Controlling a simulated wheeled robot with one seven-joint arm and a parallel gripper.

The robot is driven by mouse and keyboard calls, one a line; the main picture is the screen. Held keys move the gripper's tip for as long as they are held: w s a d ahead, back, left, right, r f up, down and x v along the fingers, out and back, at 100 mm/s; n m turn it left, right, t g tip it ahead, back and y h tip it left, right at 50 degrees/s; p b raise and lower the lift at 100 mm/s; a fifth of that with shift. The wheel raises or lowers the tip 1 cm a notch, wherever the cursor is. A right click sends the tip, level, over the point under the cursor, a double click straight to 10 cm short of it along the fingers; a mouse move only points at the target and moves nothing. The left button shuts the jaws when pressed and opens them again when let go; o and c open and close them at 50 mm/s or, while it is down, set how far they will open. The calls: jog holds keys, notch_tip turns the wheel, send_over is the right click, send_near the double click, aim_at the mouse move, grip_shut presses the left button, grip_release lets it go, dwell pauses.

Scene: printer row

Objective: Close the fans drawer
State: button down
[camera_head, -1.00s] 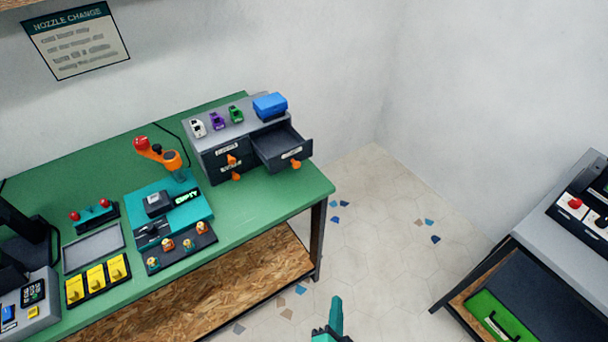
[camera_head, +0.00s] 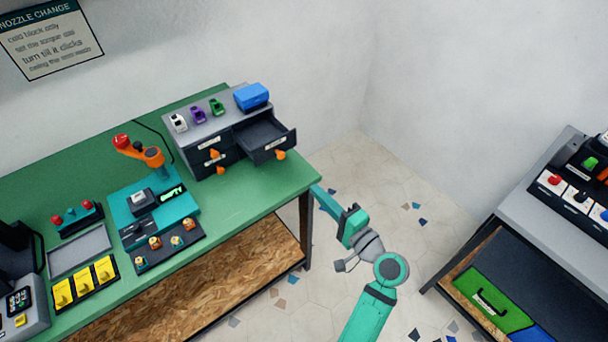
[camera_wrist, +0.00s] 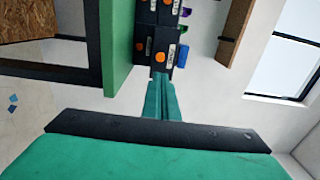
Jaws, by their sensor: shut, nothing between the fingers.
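A dark drawer cabinet (camera_head: 205,135) with a grey top stands at the far right end of the green bench. Its upper right drawer (camera_head: 268,142) is pulled out and looks empty, with an orange knob (camera_head: 281,155) on its front. The other drawers look shut. The labels are too small to read, so I cannot confirm which is the fans drawer. My gripper (camera_head: 317,190) is shut and empty, beside the bench's right edge and apart from the drawer. In the wrist view, my gripper's fingertips (camera_wrist: 160,76) point toward the cabinet's orange knobs (camera_wrist: 160,56).
A blue box (camera_head: 251,97) and small white, purple and green items sit on the cabinet. An orange tool with a red knob (camera_head: 138,148) and a teal station (camera_head: 150,212) stand on the green bench (camera_head: 255,196). A second table (camera_head: 548,218) is at right. Floor between is clear.

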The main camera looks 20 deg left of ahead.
aim_at(281, 157)
jog(key=x, duration=1.3)
jog(key=shift+a, duration=0.45)
